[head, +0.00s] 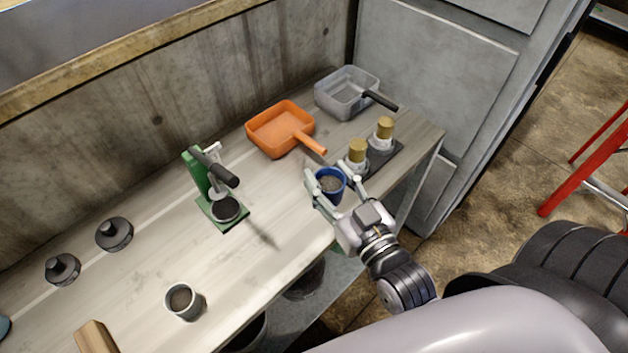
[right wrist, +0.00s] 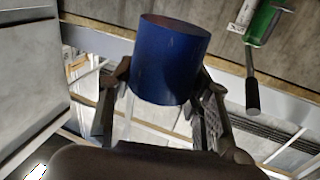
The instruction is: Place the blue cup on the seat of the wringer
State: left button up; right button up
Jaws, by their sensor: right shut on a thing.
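The blue cup (head: 331,187) has dark, grainy contents and is held between the fingers of my right gripper (head: 327,177), near the bench's front edge. It fills the middle of the right wrist view (right wrist: 170,62), with a finger on each side. The green wringer (head: 194,170) stands on the bench, left of the cup and apart from it. Its black lever points toward the right. Its seat, a round dark disc on the green base (head: 227,208), is bare. Part of the wringer also shows in the right wrist view (right wrist: 262,22). My left gripper is not in view.
An orange pan (head: 279,130) and a grey pan (head: 347,92) sit at the back. Two gold-topped holders (head: 382,134) stand on a dark tray behind the cup. A grey cup (head: 184,301) and two black knobbed weights (head: 114,234) are at left. Bench between cup and wringer is clear.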

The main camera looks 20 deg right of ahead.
jog(key=w+d+r+n+y, duration=0.2)
jog(key=w+r+n+y, duration=0.1)
jog(key=w+r, duration=0.3)
jog(key=shift+w+d+r+g+y, duration=0.2)
jog(key=shift+w+d+g+y, duration=0.15)
jog(key=shift+w+y, duration=0.3)
notch_tip(320, 180, down, 20)
jog(key=shift+r+b, duration=0.2)
jog(key=shift+b, duration=0.6)
jog(key=shift+a, duration=0.1)
jog(key=shift+f, duration=0.25)
jog(key=o, duration=1.3)
